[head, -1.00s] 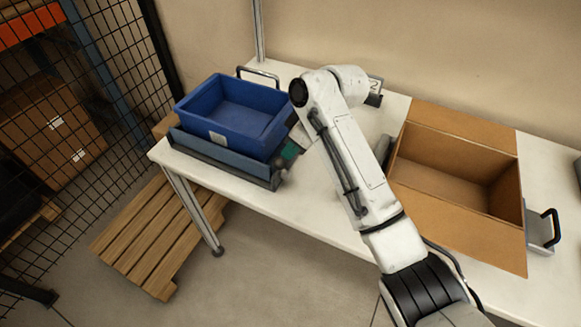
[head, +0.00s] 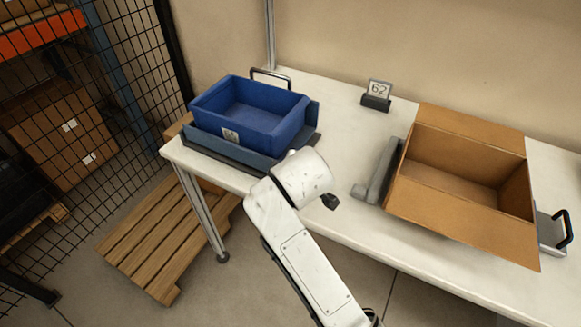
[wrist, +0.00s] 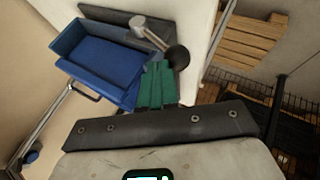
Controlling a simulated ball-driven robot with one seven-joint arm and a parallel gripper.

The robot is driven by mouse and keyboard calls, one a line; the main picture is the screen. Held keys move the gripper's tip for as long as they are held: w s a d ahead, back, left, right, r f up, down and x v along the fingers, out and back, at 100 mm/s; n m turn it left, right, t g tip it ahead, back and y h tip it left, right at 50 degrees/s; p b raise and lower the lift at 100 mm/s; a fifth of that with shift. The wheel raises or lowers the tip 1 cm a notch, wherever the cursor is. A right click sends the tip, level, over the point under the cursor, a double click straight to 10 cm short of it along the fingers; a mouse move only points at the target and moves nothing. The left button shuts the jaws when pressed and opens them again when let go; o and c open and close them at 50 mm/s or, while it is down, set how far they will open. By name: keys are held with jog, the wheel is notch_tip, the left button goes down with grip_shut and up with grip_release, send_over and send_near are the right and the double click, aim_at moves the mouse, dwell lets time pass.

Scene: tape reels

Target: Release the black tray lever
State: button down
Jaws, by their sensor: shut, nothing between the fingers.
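The black lever knob (wrist: 176,58) shows in the wrist view on a pale metal arm (wrist: 150,35), beside the blue bin (wrist: 105,68) and its dark tray (wrist: 95,12). My gripper (wrist: 156,68) has green fingers, shut and empty, with tips just left of the knob; I cannot tell whether they touch it. In the head view the blue bin (head: 250,108) sits in the dark tray (head: 225,148) at the table's left end. There my arm hides my gripper, and I cannot make out the lever.
An open cardboard box (head: 465,175) stands on the white table (head: 345,125) at right, with a grey block beside it. A small stand marked 62 (head: 377,95) is behind. A wooden pallet (head: 165,240) lies on the floor, left of which is a mesh fence.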

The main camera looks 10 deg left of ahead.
jog(key=shift+s+a+f+t+b, duration=0.15)
jog(key=shift+s+f+t+b, duration=0.2)
jog(key=shift+f, duration=0.3)
jog(key=shift+s+a+f+t+b, duration=0.15)
jog(key=shift+s+f+t, duration=0.3)
jog(key=shift+f, duration=0.35)
jog(key=w+r+p+v, duration=0.2)
jog(key=v, duration=1.1)
jog(key=shift+p, duration=0.35)
jog(key=shift+a, duration=0.1)
